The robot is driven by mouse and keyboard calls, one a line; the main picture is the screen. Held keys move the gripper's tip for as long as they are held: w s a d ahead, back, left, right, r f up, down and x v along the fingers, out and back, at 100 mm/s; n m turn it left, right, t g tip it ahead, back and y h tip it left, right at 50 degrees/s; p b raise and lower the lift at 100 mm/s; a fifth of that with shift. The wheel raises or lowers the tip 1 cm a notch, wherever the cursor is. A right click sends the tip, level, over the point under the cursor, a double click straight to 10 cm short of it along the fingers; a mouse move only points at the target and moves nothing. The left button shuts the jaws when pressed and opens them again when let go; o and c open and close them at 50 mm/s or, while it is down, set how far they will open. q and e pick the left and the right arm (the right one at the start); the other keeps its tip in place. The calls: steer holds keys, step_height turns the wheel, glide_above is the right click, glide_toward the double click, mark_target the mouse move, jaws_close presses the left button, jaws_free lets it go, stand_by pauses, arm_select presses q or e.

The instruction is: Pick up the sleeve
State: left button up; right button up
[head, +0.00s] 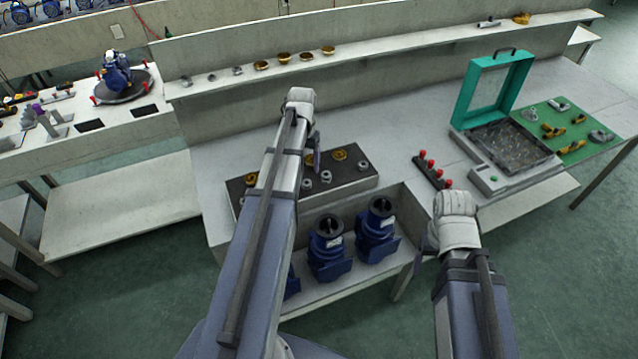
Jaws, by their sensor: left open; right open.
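Several small grey metal pieces, one at the front of the dark tray (345,188), stand among brass rings on the bench; I cannot tell for sure which piece is the sleeve. One grey piece (326,177) stands just below my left gripper (314,152) in the picture. The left gripper is open and hangs over the tray, seen from the side, with no part visible in it. My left arm hides the tray's left part. My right gripper (428,243) is open, in front of the bench's front edge, with its fingers partly hidden by its wrist.
A dark bar with red knobs (432,170) lies right of the tray. Further right are a teal-framed hinged box (462,105) and a green mat (590,150) with brass and grey parts. Blue pumps (377,230) stand on the lower shelf. A raised back shelf (380,47) holds small parts.

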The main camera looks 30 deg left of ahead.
mark_target(306, 180)
arm_select(q)
steer(key=shift+s+d+f+b, duration=0.1)
steer(key=shift+d+f+b, duration=0.05)
steer(key=shift+f+b, duration=3.85)
steer(key=shift+r, duration=0.1)
jaws_close()
